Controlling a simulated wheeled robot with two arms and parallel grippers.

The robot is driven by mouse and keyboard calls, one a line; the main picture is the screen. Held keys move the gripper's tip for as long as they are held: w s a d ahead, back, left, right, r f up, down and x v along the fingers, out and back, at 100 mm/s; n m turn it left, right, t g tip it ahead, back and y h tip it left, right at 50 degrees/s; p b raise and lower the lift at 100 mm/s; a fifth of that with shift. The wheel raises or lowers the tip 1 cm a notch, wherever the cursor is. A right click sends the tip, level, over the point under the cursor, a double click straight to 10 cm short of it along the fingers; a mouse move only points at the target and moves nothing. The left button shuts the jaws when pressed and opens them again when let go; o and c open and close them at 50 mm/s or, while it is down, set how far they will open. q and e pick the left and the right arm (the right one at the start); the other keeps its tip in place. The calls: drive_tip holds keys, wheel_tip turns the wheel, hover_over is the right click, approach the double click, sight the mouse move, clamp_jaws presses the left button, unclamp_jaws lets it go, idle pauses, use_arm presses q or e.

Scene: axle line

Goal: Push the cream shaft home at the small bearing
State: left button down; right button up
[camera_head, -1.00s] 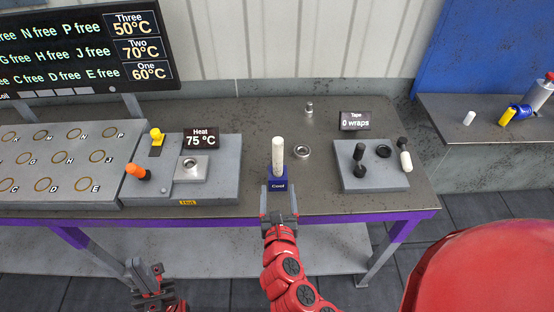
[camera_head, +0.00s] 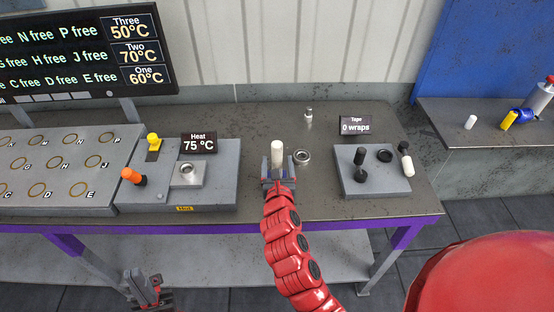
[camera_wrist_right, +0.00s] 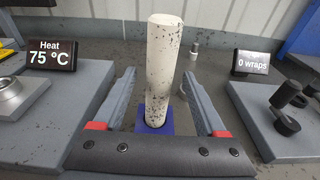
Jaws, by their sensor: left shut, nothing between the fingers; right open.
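The cream shaft (camera_head: 277,148) stands upright in the blue Cool block, which is mostly hidden by my gripper in the head view. The speckled shaft (camera_wrist_right: 160,60) and part of the blue block (camera_wrist_right: 152,128) show in the right wrist view. My right gripper (camera_head: 277,170) is open, with one finger on each side of the shaft; gaps show on both sides in the wrist view. A bearing ring (camera_head: 302,156) lies on the table just right of the shaft. Another ring sits on the heater plate (camera_head: 187,172). I cannot tell which is the small bearing. My left gripper (camera_head: 150,292) is shut and empty, low at the left.
The heat station with orange (camera_head: 133,177) and yellow knobs is left of the shaft, and its sign reads 75 °C. The tape fixture (camera_head: 372,176) with black posts is to the right. A small metal part (camera_head: 308,118) stands behind. The table front between stations is clear.

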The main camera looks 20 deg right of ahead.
drive_tip(key=shift+w+d+f, duration=0.15)
drive_tip(key=shift+w, duration=0.5)
clamp_jaws()
idle(1.0)
